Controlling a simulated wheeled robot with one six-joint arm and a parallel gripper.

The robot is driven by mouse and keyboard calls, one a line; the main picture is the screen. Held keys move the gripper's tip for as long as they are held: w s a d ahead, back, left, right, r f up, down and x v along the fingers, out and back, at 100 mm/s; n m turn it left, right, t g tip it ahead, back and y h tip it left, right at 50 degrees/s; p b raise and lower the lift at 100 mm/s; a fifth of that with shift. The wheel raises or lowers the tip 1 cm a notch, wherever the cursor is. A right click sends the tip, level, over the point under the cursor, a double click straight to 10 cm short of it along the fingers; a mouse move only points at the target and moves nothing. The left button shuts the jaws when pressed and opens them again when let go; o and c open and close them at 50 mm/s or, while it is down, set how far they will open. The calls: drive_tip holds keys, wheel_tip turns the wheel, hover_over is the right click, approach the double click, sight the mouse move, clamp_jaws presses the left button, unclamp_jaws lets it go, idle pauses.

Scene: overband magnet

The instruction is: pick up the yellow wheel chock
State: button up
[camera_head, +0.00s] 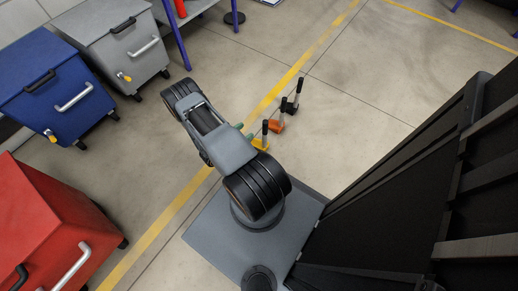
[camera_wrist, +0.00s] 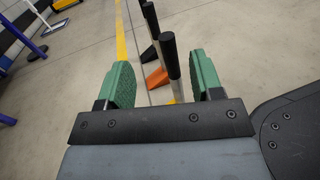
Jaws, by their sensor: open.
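The yellow wheel chock (camera_head: 261,144) stands on the floor just beyond my gripper (camera_head: 245,132). It has an upright handle with a black grip (camera_head: 265,127). In the wrist view, the nearest black grip (camera_wrist: 170,55) and its metal rod lie between the two green fingers of my gripper (camera_wrist: 161,65). The fingers are apart and not closed on the rod. Only a sliver of the yellow chock (camera_wrist: 171,101) shows there; my gripper body hides the rest.
An orange chock (camera_head: 277,126) and a black chock (camera_head: 288,106) with similar upright handles stand in a row behind. Grey (camera_head: 115,45), blue (camera_head: 52,88) and red (camera_head: 50,225) bins stand at left. A large dark structure (camera_head: 400,200) fills the right. Floor around the chocks is clear.

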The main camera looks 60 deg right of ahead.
drive_tip(key=s+d+f+b, duration=0.1)
drive_tip(key=s+d+b, duration=0.1)
drive_tip(key=d, duration=0.4)
drive_tip(key=s+d+f+n+b, duration=0.1)
drive_tip(key=d+f+b, duration=0.1)
drive_tip(key=d, duration=0.5)
drive_tip(key=shift+s+d+f+t+b, duration=0.15)
drive_tip(key=shift+s+d+t+b, duration=0.15)
drive_tip(key=shift+s+t+b, duration=0.1)
clamp_jaws()
